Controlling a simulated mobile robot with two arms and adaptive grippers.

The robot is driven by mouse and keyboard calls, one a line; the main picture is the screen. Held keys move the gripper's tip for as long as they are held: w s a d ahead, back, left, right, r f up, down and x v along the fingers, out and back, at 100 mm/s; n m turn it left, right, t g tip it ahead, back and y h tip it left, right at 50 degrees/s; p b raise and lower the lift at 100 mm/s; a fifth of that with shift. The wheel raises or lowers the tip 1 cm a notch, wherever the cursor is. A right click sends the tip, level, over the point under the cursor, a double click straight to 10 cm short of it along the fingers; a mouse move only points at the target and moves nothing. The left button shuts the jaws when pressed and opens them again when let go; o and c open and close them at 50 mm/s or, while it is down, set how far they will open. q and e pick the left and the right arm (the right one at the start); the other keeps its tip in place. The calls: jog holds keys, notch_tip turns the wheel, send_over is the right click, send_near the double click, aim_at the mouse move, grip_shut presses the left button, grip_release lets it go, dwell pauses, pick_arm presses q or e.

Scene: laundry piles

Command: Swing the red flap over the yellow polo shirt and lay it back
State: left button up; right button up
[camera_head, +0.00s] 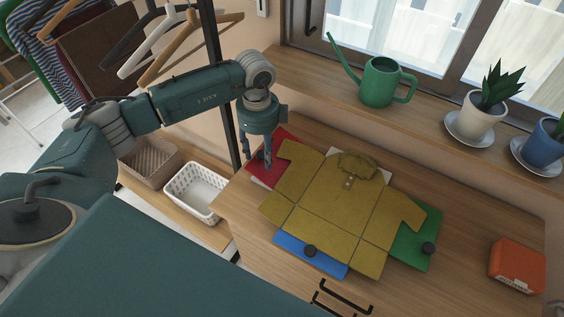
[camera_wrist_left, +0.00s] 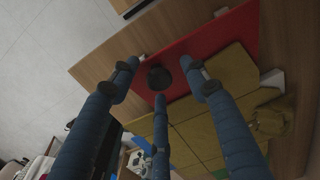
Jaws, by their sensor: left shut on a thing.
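The yellow polo shirt (camera_head: 338,205) lies spread out on a folding board on the wooden counter, its collar toward the window. The red flap (camera_head: 259,169) shows at the board's left, partly under the shirt's left sleeve; it also shows in the left wrist view (camera_wrist_left: 215,38). The flap looks flat. My left gripper (camera_head: 267,160) is over the red flap, its fingers closed around the flap's black knob (camera_wrist_left: 159,77). The blue flap (camera_head: 307,254) and green flap (camera_head: 412,240) stick out from under the shirt, each with a black knob. My right gripper is not in view.
A red-orange box (camera_head: 517,265) stands at the right of the counter (camera_head: 455,285). A green watering can (camera_head: 380,83) and potted plants (camera_head: 478,115) stand on the window ledge. A white basket (camera_head: 196,190) and a brown basket (camera_head: 150,163) sit lower at left, below hangers (camera_head: 176,45).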

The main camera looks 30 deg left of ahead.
pick_arm(q)
jog(key=shift+o, duration=0.5)
jog(key=shift+s+d+r+p, duration=0.15)
jog(key=shift+d+r, duration=0.2)
jog(key=shift+d, duration=0.2)
jog(key=shift+s+d+r+p, duration=0.15)
jog(key=shift+d+r, duration=0.15)
jog(key=shift+d, duration=0.2)
jog(key=shift+o, duration=0.3)
jog(key=shift+w+f, duration=0.15)
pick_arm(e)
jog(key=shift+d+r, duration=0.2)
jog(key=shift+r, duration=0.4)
pick_arm(q)
jog(key=shift+d+r, duration=0.1)
jog(key=shift+r, duration=0.1)
jog(key=d+r, duration=0.1)
jog(key=r+p, duration=0.1)
jog(key=d+r+y+p, duration=0.1)
jog(key=shift+s+d, duration=0.25)
jog(key=shift+d, duration=0.05)
jog(key=c, duration=0.4)
jog(key=shift+c, duration=0.7)
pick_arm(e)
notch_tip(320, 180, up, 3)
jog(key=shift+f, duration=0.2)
pick_arm(q)
jog(key=shift+w+a, duration=0.1)
jog(key=shift+a, duration=0.05)
